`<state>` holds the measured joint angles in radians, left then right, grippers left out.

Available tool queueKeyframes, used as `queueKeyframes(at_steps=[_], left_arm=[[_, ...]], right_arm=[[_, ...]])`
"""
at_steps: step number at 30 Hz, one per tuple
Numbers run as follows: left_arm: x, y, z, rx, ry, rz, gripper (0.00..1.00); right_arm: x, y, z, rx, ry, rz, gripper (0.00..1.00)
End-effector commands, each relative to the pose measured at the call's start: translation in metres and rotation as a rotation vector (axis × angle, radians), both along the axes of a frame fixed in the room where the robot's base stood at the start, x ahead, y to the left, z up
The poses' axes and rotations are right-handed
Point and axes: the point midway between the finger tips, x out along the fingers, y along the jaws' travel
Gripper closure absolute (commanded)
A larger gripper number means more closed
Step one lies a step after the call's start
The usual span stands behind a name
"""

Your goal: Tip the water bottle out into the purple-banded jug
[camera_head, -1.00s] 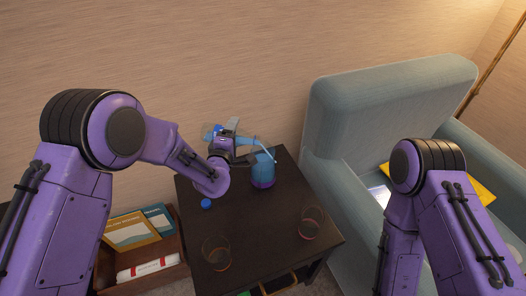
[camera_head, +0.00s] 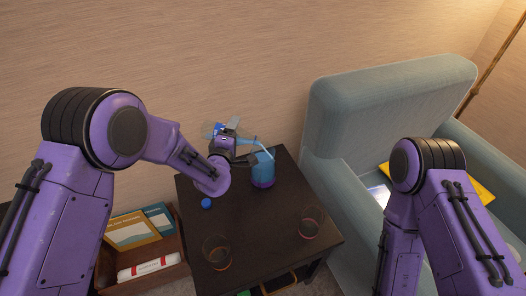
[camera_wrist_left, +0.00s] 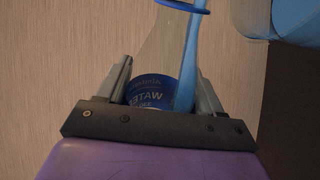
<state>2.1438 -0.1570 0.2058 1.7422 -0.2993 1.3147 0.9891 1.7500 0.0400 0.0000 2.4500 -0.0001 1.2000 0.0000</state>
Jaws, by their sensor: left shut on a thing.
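My left gripper (camera_head: 225,141) is shut on the clear water bottle (camera_head: 215,129) and holds it tipped over, its neck toward the jug. In the left wrist view the bottle (camera_wrist_left: 150,93), with its blue label, sits between the fingers of the left gripper (camera_wrist_left: 163,90). A pale blue stream (camera_head: 266,149) runs from the bottle's mouth down into the jug. The purple-banded jug (camera_head: 263,169) stands upright on the dark table and holds blue liquid. Part of it shows at the upper right of the wrist view (camera_wrist_left: 295,22). My right gripper is out of view.
The dark table (camera_head: 260,222) also bears a blue cap (camera_head: 206,203) and two clear glasses, one at front left (camera_head: 217,252) and one at right (camera_head: 311,222). A teal armchair (camera_head: 385,105) stands to the right. A box with books (camera_head: 131,229) is at lower left.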

Motion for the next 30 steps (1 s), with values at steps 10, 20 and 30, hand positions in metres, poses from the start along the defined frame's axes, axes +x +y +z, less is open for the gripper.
queueKeyframes(at_steps=[10, 20, 30], left_arm=[[0.0, -0.0004, 0.0024, 0.023, -0.004, -0.001, 0.68], [-0.0002, -0.0011, 0.0041, 0.043, -0.008, 0.0, 0.68], [-0.0003, -0.002, 0.0068, 0.074, -0.014, 0.0, 0.68]], right_arm=[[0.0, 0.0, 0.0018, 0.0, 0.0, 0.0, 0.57], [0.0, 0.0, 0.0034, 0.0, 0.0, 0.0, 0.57], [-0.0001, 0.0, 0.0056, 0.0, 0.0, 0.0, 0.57]])
